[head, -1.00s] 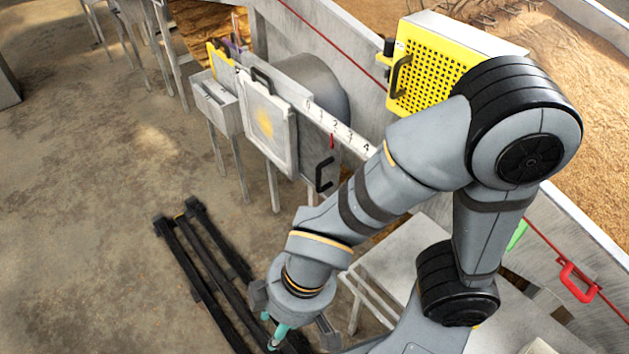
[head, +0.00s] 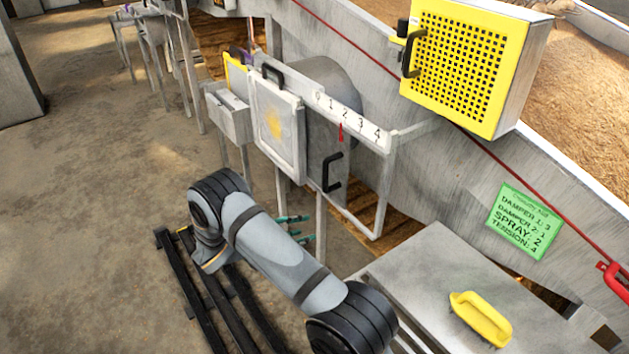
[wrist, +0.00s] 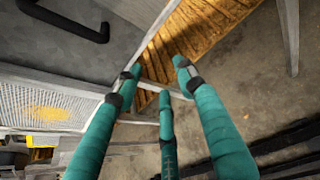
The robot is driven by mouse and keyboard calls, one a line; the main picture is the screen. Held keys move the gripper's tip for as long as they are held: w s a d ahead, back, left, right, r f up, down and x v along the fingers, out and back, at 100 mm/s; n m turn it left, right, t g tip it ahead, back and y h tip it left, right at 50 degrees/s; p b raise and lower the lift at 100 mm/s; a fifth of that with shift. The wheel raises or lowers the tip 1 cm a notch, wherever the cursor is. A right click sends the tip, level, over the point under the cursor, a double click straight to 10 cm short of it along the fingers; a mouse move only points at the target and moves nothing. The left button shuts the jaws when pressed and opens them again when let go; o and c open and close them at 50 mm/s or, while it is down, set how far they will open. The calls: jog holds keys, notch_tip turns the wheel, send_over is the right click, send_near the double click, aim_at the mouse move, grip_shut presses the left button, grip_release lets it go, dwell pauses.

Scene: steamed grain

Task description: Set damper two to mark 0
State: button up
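A damper's grey sliding plate (head: 324,150) with a black handle (head: 332,172) stands beside a white-framed mesh panel. A white scale bar (head: 352,118) above it carries marks up to 4. Its red pointer (head: 341,132) hangs at about mark 2. I cannot read which damper number this is. My gripper (head: 302,228) is below and left of the handle, its teal fingers apart and empty. In the wrist view, the spread fingers (wrist: 158,78) are clear of the black handle (wrist: 68,20), which shows at the top left.
The mesh panel (head: 277,122) stands left of the plate. A yellow perforated box (head: 465,70) is above right. A green card (head: 523,220) lists settings. A metal table (head: 420,270) holds a yellow handled tool (head: 481,318). Black rails (head: 190,290) lie on the floor.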

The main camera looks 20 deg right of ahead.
aim_at(324, 173)
jog(key=w+d+r+n+t+h, duration=0.1)
jog(key=w+r+n+t+h, duration=0.2)
jog(key=r, duration=0.9)
jog(key=shift+g+h, duration=0.3)
jog(key=shift+h, duration=0.3)
jog(key=x, duration=1)
jog(key=shift+w, duration=0.1)
jog(key=c, duration=0.4)
grip_shut()
